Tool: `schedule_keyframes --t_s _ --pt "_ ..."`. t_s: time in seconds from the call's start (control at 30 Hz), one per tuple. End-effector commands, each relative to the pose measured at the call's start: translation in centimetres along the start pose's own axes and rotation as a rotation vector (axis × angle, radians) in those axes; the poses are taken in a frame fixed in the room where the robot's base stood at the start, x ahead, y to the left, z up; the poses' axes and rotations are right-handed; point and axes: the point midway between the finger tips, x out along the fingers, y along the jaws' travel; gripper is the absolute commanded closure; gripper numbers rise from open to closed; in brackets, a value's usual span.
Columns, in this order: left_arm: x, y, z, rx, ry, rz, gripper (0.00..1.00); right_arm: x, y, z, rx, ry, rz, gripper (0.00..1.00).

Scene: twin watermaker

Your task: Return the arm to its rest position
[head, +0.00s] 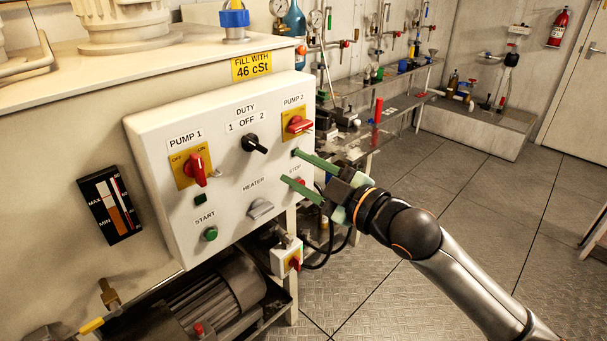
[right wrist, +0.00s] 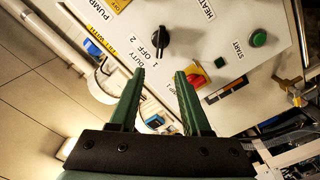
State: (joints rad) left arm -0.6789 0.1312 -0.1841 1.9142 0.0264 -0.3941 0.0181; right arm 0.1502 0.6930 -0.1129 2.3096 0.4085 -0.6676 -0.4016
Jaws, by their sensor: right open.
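My right arm (head: 455,270) comes in from the lower right in the head view. Its right gripper (head: 290,166) has two green fingers, apart and empty, reaching to the right part of the white control panel (head: 225,122). The fingertips overlap the panel near the STOP label; I cannot tell whether they touch it. In the right wrist view the open fingers (right wrist: 160,72) point at the panel, with the black duty knob (right wrist: 160,43) and the red pump 1 switch (right wrist: 196,82) beyond them. My left gripper is not in view.
The panel carries a pump 2 switch (head: 299,125), a heater knob (head: 260,208) and a green start button (head: 211,234). A motor (head: 215,295) sits below. A shelf (head: 400,105) with fittings stands behind.

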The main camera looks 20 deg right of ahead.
Motion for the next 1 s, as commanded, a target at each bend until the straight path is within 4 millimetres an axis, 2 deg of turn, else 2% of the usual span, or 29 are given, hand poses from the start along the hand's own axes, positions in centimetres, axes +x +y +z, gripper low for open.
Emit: schedule_keyframes --t_s 0.17,0.57,0.67,0.77,0.83,0.97,1.0 --pt "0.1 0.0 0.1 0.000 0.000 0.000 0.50 -0.6 0.0 0.0 0.000 0.001 -0.001 0.53" --pt "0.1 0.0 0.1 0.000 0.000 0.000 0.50 -0.6 0.0 -0.1 0.000 0.001 0.000 0.53" --pt "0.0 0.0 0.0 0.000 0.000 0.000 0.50 -0.6 -0.4 0.5 0.016 -0.009 -0.005 0.53" --pt "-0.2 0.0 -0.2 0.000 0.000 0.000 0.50 -0.5 -2.5 2.6 0.091 -0.053 -0.025 0.53" --pt "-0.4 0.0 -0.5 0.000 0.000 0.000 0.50 -0.7 -5.3 5.4 0.180 -0.112 -0.049 0.53" --pt "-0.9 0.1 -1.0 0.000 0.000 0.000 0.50 -2.6 -12.7 11.2 0.381 -0.261 -0.092 0.53" --pt "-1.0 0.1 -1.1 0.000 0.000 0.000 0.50 -3.6 -15.1 12.8 0.439 -0.309 -0.104 0.53"
